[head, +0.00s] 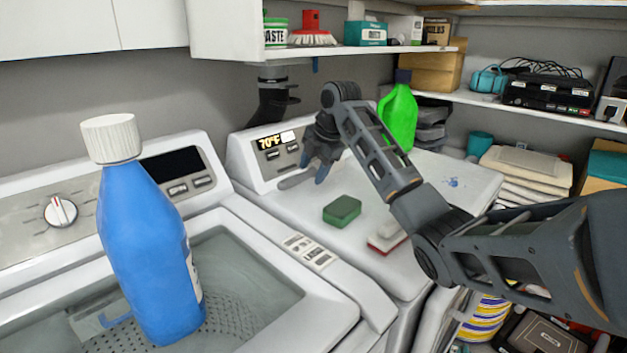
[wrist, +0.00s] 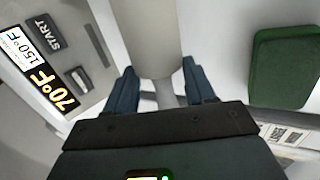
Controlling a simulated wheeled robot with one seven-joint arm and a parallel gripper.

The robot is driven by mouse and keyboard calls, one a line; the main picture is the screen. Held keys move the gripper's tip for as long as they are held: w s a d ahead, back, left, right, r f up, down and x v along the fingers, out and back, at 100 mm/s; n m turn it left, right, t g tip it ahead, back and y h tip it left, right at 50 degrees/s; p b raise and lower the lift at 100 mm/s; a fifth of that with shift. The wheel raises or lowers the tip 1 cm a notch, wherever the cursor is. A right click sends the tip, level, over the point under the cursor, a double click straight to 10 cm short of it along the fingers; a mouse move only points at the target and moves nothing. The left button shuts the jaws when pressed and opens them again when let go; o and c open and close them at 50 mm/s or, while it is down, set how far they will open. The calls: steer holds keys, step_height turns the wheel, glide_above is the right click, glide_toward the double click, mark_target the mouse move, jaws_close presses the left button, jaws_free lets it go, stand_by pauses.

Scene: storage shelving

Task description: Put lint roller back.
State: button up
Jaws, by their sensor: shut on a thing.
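The lint roller shows in the wrist view as a pale grey cylinder (wrist: 150,40) with a thinner light handle. My gripper (wrist: 162,86) is shut on it, with the handle between the two blue fingers. In the head view my gripper (head: 317,168) points down over the white machine on the right, in front of its control panel. A slim grey part of the lint roller (head: 297,179) sticks out to the left of the fingers. The rest is hidden by my gripper. I cannot tell whether the roller touches the machine top.
A green sponge (head: 342,211) and a red-white brush (head: 386,238) lie on the machine top. A green bottle (head: 399,118) stands behind my arm. A large blue bottle (head: 147,245) stands at the left by the open washer. A wall shelf (head: 350,50) holding several items hangs above.

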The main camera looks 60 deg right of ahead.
steer(key=shift+f+p, duration=0.3)
steer(key=shift+f, duration=1.65)
steer(key=shift+f, duration=0.15)
steer(key=o, duration=0.7)
steer(key=shift+c, duration=0.2)
steer(key=b+v, duration=0.1)
steer(key=v, duration=1.1)
